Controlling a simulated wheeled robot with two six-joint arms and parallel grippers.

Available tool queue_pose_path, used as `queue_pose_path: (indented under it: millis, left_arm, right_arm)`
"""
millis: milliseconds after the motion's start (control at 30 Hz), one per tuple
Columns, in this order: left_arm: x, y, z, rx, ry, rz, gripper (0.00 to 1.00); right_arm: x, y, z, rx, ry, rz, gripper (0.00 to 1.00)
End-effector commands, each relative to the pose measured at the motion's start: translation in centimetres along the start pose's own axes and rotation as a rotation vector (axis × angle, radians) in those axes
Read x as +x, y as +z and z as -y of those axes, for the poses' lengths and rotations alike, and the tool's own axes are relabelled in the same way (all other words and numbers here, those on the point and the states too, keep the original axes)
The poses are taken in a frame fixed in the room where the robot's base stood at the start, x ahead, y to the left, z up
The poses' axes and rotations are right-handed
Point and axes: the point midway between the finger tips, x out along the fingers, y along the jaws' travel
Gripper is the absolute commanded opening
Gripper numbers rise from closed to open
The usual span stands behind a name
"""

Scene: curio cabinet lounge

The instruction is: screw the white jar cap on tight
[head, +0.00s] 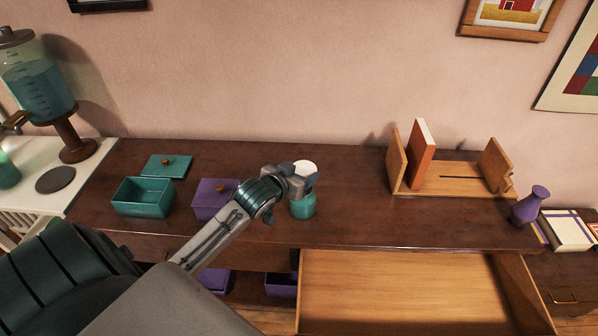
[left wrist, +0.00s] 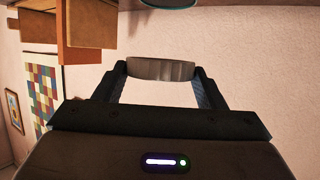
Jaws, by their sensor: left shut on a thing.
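The white jar cap (head: 306,167) is held between the fingers of my left gripper (head: 301,180). In the left wrist view the cap (left wrist: 160,70) spans the gap between both fingertips (left wrist: 161,76). The teal jar (head: 303,208) stands upright on the brown cabinet top, just below my left gripper in the head view. Its mouth is hidden there by the gripper. In the left wrist view an edge of the jar (left wrist: 168,3) shows at the top, with pale wall visible between it and the cap, so they look apart. My right gripper is not in view.
A purple box (head: 210,199) and an open teal box (head: 142,197) stand left of the jar. A wooden book rack (head: 455,178) with an orange book (head: 423,154) and a purple vase (head: 531,205) are right. An open drawer (head: 400,290) juts out below.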

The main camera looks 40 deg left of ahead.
Motion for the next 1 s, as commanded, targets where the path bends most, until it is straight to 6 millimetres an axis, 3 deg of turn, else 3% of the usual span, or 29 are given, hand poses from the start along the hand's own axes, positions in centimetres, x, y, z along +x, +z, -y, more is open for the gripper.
queue_pose_path:
  millis: [167,367,633,1000]
  left_arm:
    - [-0.1,-0.2,0.0,0.0,0.001,0.002,0.23]
    - [0.7,1.8,0.0,0.0,0.002,0.003,0.23]
    - [1.7,4.2,0.0,0.001,0.002,0.001,0.23]
    - [1.9,4.6,0.0,0.002,0.002,0.0,0.23]
  right_arm:
    - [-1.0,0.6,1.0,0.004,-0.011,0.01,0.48]
    - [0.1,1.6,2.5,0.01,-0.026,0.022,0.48]
    - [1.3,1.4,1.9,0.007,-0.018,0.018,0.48]
    - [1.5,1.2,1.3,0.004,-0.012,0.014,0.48]
